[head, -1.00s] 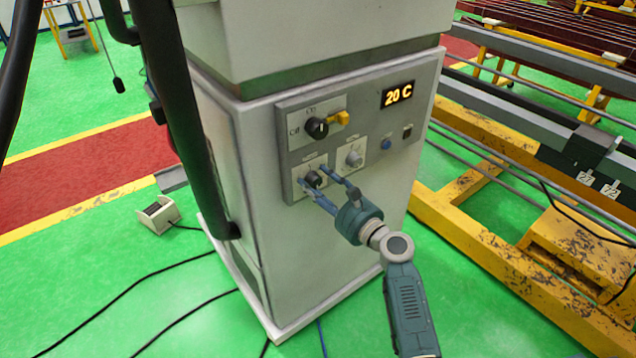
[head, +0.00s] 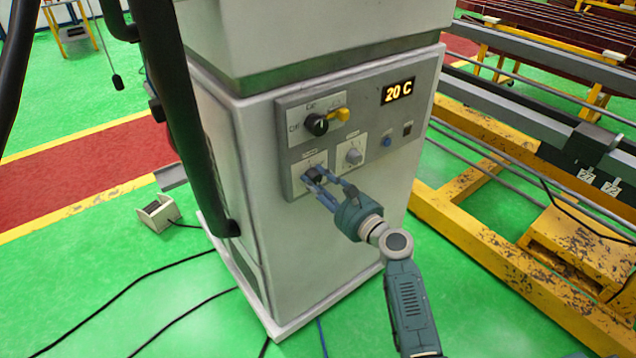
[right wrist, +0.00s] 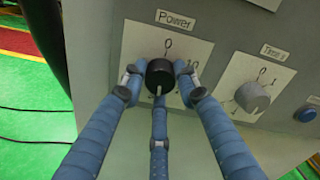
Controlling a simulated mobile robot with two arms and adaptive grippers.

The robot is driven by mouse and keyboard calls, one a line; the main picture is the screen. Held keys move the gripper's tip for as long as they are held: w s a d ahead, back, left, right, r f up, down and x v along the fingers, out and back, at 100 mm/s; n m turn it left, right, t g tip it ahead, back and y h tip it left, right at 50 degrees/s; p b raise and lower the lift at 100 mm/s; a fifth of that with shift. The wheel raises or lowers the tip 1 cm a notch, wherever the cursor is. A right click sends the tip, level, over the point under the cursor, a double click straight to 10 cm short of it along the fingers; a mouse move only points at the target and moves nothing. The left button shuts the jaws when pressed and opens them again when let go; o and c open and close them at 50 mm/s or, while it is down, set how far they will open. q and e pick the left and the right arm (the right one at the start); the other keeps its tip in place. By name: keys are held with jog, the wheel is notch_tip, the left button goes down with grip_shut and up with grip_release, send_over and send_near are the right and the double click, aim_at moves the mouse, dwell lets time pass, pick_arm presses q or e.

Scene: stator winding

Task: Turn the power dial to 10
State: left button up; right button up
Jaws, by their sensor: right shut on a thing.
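The black round power dial (head: 313,175) is at the lower left of the machine's grey control panel. It also shows in the right wrist view (right wrist: 160,74), under the "Power" label. There a "0" is above it and a "10" is to its upper right, partly covered by a fingertip. A white line on the dial's front points down in that view. My right gripper (head: 328,181) is shut on the dial, with blue fingers (right wrist: 160,90) at its left, right and lower sides. My left gripper is not in view.
A grey timer knob (right wrist: 252,97) sits close to the right of the dial. A blue button (head: 387,142) is farther right. A yellow frame (head: 470,225) stands right of the machine.

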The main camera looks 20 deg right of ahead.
jog(key=n+b, duration=0.3)
jog(key=n, duration=0.2)
jog(key=shift+f+b, duration=0.15)
jog(key=shift+b, duration=0.15)
jog(key=n+b, duration=0.1)
jog(key=n, duration=0.1)
jog(key=shift+n, duration=0.4)
jog(key=n+b, duration=0.2)
jog(key=n, duration=0.1)
jog(key=shift+a+n, duration=0.1)
jog(key=shift+n, duration=0.2)
jog(key=n+b, duration=0.1)
jog(key=n, duration=0.1)
jog(key=shift+n, duration=0.4)
jog(key=n, duration=0.2)
jog(key=shift+n, duration=0.3)
jog(key=n, duration=0.2)
jog(key=shift+n, duration=0.3)
jog(key=shift+f+n, duration=0.15)
jog(key=shift+n, duration=1.55)
jog(key=shift+s+f, duration=0.1)
